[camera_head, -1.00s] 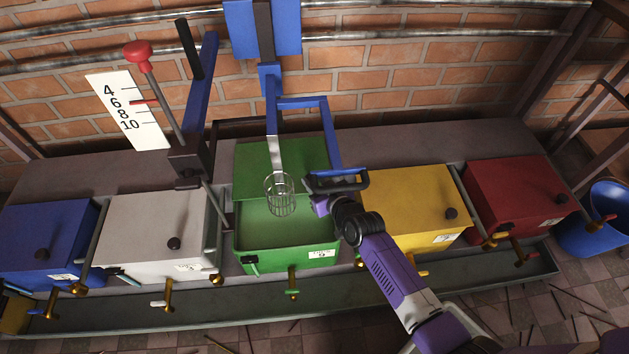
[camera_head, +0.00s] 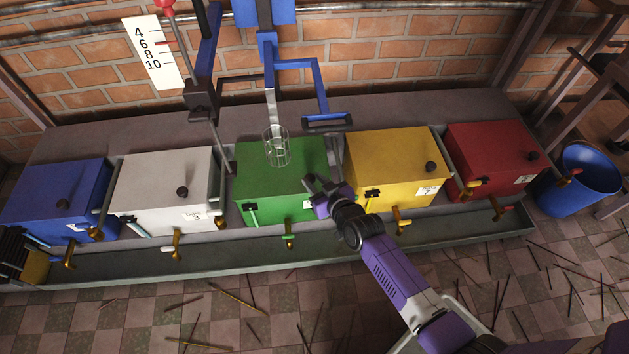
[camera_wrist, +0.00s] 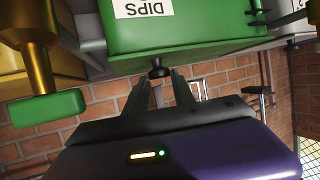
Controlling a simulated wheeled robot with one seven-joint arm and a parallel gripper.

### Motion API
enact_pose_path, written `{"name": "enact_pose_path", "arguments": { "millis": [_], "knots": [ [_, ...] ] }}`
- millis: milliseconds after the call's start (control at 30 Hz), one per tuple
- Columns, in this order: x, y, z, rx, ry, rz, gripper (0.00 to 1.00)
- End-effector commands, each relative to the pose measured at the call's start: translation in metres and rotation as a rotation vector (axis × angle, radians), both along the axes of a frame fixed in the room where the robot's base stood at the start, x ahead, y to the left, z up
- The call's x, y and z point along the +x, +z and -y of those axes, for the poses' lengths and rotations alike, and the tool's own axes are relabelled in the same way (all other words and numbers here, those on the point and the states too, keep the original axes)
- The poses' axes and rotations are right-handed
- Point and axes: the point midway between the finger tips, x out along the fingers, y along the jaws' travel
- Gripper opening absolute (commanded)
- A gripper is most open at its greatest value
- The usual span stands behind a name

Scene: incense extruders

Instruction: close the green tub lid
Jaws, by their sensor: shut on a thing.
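The green tub (camera_head: 275,210) stands in the middle of the row, and its green lid (camera_head: 265,165) lies down over the top. The tub also shows upside down in the wrist view (camera_wrist: 190,30), with its "DIPS" label. A small black knob (camera_wrist: 158,67) on the lid sits between the fingertips of my gripper (camera_head: 309,183). My gripper is shut on this knob at the lid's front right corner. In the head view the gripper hides the knob. The tub's inside is covered.
A wire basket (camera_head: 277,150) hangs over the green lid on a blue arm. A yellow tub (camera_head: 395,165) stands close on the right, a white tub (camera_head: 165,185) on the left. Brass taps (camera_head: 290,236) jut out in front over a trough.

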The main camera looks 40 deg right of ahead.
Motion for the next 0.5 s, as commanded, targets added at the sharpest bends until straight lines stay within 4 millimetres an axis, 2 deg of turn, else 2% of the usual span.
{"name": "enact_pose_path", "arguments": {
  "millis": [200,233,333,500],
  "knots": [
    [-0.0028,-0.0029,-0.0023,0.0,0.006,-0.008,0.0],
    [-0.003,-0.003,-0.0025,0.0,0.006,-0.008,0.32],
    [-0.0027,-0.0028,-0.0025,0.0,0.006,-0.008,0.52],
    [-0.0018,-0.0018,-0.002,0.001,0.004,-0.006,0.52]
  ]
}}
